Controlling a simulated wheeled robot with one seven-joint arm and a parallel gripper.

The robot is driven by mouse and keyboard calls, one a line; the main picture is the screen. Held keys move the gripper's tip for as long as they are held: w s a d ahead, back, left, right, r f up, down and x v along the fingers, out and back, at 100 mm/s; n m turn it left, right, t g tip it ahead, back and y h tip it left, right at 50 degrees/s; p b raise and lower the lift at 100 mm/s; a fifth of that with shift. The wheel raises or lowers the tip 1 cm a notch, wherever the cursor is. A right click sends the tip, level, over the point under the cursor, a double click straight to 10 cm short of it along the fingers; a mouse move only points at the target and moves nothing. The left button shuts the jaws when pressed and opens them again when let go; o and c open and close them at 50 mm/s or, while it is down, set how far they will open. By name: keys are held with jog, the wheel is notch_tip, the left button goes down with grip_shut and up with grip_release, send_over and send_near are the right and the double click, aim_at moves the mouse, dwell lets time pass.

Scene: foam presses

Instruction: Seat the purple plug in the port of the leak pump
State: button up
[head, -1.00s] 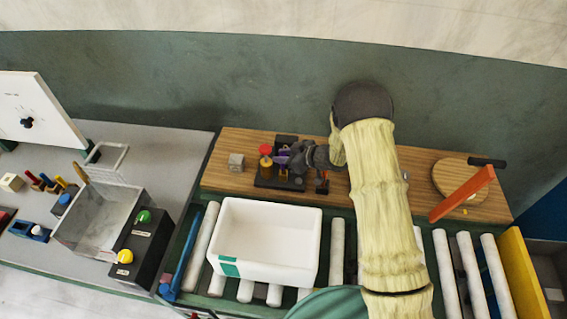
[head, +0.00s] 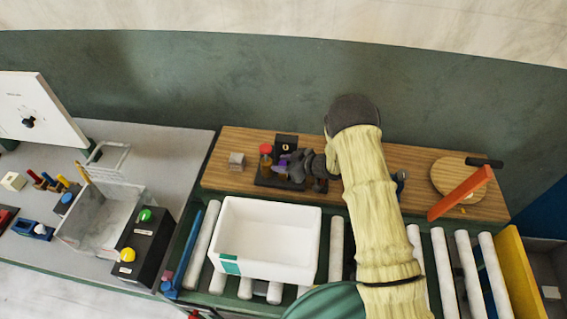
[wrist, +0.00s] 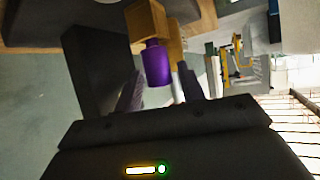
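The leak pump (head: 266,162) stands on a dark base on the wooden board, with an amber body and a red top. The purple plug (head: 283,162) shows as a small patch between the pump and my gripper (head: 292,165). In the wrist view the purple plug (wrist: 157,63) lies just ahead of and between the two fingers of my gripper (wrist: 160,82), with slim gaps on both sides. The fingers look open. The plug's far end meets an amber-brown block (wrist: 146,20); I cannot tell whether it is fully inside a port.
A black block with a pale ring mark (head: 287,143) stands behind the pump. A white bin (head: 266,240) sits on the rollers in front. An orange bar (head: 462,192) lies at the right by a round wooden board.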

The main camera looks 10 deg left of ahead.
jog(key=shift+o, duration=0.3)
jog(key=shift+r, duration=0.1)
jog(key=b+v, duration=0.3)
jog(key=v, duration=0.9)
dwell(0.3)
